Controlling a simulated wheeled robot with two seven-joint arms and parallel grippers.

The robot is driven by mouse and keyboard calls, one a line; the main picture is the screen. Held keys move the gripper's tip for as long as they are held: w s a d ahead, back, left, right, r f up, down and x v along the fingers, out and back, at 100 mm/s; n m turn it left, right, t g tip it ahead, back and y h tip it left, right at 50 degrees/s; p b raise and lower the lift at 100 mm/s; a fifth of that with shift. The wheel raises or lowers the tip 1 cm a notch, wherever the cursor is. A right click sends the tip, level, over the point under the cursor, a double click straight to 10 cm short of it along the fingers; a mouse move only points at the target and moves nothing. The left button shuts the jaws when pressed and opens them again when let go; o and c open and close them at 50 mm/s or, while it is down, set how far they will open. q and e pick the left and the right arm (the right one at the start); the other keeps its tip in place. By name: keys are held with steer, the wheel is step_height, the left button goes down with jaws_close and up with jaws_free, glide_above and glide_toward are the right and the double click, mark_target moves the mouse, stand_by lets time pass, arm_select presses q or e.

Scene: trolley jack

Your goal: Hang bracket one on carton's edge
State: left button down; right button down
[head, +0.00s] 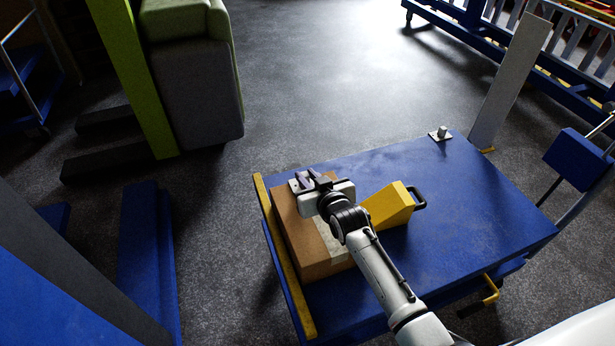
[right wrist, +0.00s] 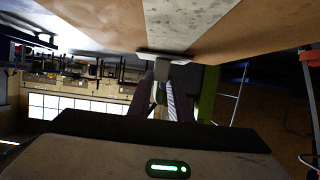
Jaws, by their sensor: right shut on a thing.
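A brown carton (head: 310,235) with a pale tape strip lies near the left edge of a blue tabletop (head: 460,210). My right gripper (head: 312,180) is over the carton's far end, shut on a small grey bracket (head: 296,186). In the right wrist view the bracket's pale plate (right wrist: 166,56) shows right by the carton's taped edge (right wrist: 180,25), between the dark fingers of my gripper (right wrist: 172,95). I cannot tell whether the plate touches the carton. Part of the bracket is hidden by the fingers. My left gripper is out of view.
A yellow wedge-shaped thing (head: 390,205) with a black handle is right of the carton. A small metal piece (head: 440,133) stands at the table's far edge. A yellow strip (head: 283,255) runs along the left edge. The tabletop's right part is clear.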

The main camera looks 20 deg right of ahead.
steer(key=shift+f, duration=0.1)
steer(key=c, duration=1.7)
jaws_free()
steer(key=shift+o, duration=0.8)
